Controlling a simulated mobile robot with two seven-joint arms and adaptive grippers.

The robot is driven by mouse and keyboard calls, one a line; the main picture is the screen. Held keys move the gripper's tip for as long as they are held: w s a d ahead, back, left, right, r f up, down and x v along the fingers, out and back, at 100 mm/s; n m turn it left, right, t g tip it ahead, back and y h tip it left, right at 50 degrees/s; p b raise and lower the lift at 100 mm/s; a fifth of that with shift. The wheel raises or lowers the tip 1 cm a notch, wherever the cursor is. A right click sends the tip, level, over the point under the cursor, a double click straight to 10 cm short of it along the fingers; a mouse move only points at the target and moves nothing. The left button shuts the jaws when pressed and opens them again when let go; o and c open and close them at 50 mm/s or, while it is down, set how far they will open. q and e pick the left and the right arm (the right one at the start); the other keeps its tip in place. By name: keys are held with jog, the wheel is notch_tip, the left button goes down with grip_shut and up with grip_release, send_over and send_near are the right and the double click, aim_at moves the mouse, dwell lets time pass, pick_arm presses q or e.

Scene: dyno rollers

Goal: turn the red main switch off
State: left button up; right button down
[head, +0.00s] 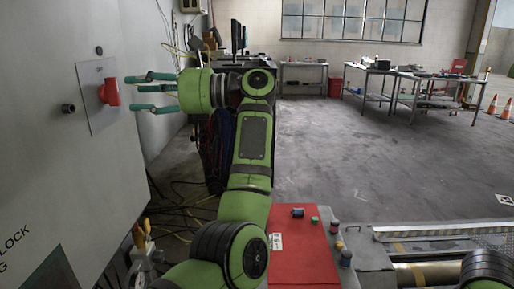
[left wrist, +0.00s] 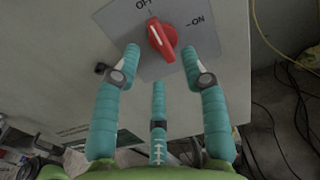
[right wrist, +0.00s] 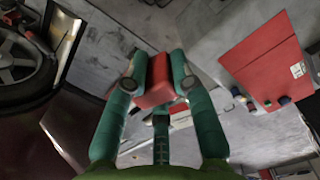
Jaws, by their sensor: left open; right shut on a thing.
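The red main switch (head: 109,91) is a rotary knob on a grey plate (head: 92,112) fixed to the pale cabinet wall at left. In the left wrist view the knob (left wrist: 161,38) sits below the OFF label and left of the ON label; its white line slants up toward OFF. My left gripper (head: 133,93) is open, facing the knob just off the plate; the fingers stand either side of it in the wrist view, and contact cannot be told. My right gripper (right wrist: 158,78) is shut on a red block-like thing (right wrist: 154,88); it is outside the head view.
A dark round knob (head: 68,108) protrudes beside the plate. Cables (head: 180,205) lie on the floor below. A wheel (right wrist: 25,65) shows in the right wrist view. The middle floor (head: 370,160) is clear.

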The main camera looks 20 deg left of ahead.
pick_arm(q)
jog(key=v, duration=0.7)
jog(key=shift+d, duration=0.3)
jog(key=shift+r, duration=0.1)
